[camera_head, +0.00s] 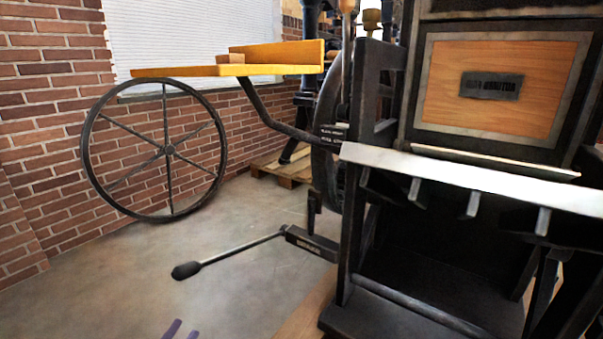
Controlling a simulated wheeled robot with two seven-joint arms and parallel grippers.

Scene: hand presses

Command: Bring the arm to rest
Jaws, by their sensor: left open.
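The rest of my left arm is below the picture. My right gripper is not in view. The black hand press (395,250) stands to the right of the gripper and apart from it.
A foot pedal lever (230,253) juts left from the press, above the gripper in the picture. A spoked wheel (168,150) stands by the brick wall (45,110). A yellow wooden board (245,69) projects leftward. The grey floor (120,270) at left is clear.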

